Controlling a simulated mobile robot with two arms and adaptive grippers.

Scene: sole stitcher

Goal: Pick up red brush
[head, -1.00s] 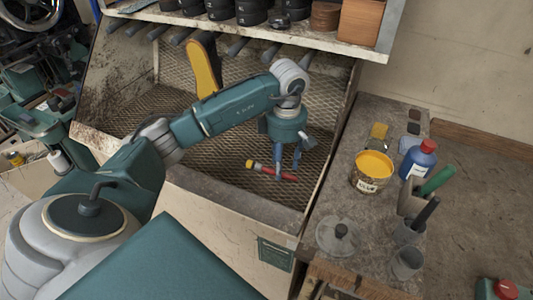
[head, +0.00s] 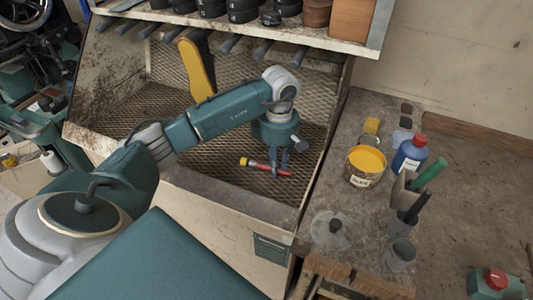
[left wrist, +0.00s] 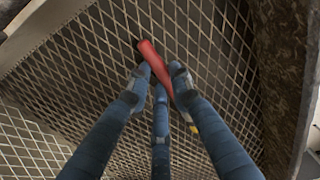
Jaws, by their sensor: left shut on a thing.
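The red brush (head: 285,172) has a red handle and a yellow end at its left. In the head view it lies roughly level inside the mesh-lined bay. My left gripper (head: 278,165) points down and is shut on it. In the left wrist view the red handle (left wrist: 152,60) sits between the blue fingers of the left gripper (left wrist: 160,78). The fingers hide part of the brush. I cannot tell how far the brush is above the mesh. My right gripper is not in view.
The bay has mesh walls and floor, with a shelf edge (head: 240,32) above. A yellow sole (head: 196,70) hangs at the back. On the right bench stand a yellow glue pot (head: 364,168), a blue bottle with a red cap (head: 411,155) and cups holding tools (head: 404,226).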

